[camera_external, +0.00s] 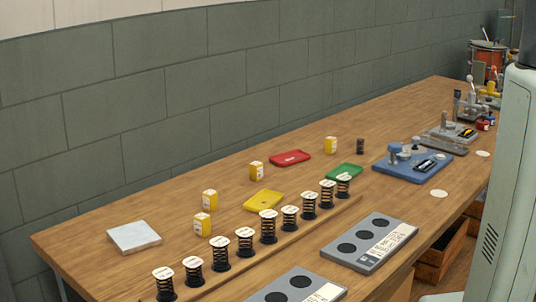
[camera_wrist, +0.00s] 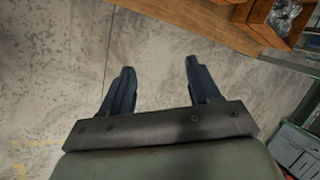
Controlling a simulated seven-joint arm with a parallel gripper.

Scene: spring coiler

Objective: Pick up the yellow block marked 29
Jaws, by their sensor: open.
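Several yellow blocks with white tops stand upright on the wooden bench in the external view: one at the front left (camera_external: 202,224), one just behind it (camera_external: 210,200), one farther back in the middle (camera_external: 256,171) and one at the back right (camera_external: 330,145). Their markings are too small to read, so I cannot tell which is 29. My gripper (camera_wrist: 158,66) shows in the wrist view with its two dark fingers apart and nothing between them. It points at bare concrete floor, away from the blocks. It is not visible in the external view.
A row of black springs with white caps (camera_external: 268,227) stands in front of the blocks. Yellow (camera_external: 263,201), red (camera_external: 290,158) and green (camera_external: 345,172) trays lie nearby. A white slab (camera_external: 134,237), a grey holed plate (camera_external: 370,242) and a blue fixture (camera_external: 412,164) also sit on the bench.

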